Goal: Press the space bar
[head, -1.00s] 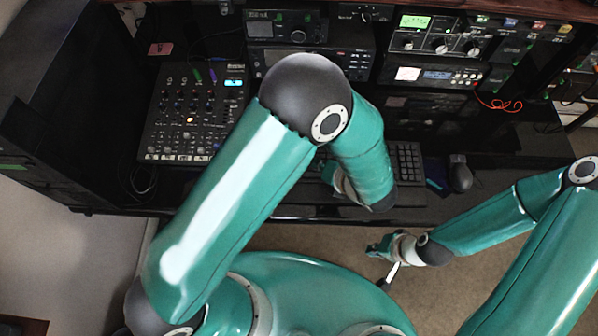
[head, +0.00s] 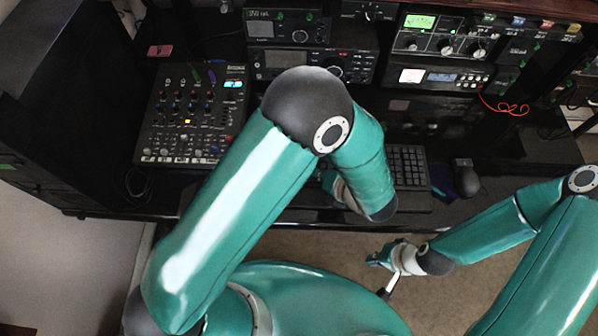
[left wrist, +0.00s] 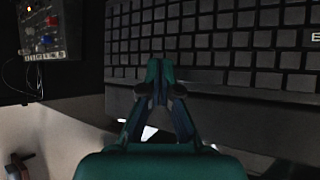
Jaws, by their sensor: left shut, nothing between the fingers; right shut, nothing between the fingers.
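The dark keyboard (head: 410,168) lies on the desk, partly hidden behind my left arm in the head view. In the left wrist view the keyboard (left wrist: 240,48) fills the upper right, with rows of dark grey keys. My right gripper (head: 374,259) is shut and empty, in front of the desk.
A mixer (head: 192,112) with knobs stands left of the keyboard. Radio units (head: 310,62) stand behind it. A dark mouse (head: 466,178) lies to its right. An orange cable (head: 505,106) hangs at the right. Carpet shows in front of the desk.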

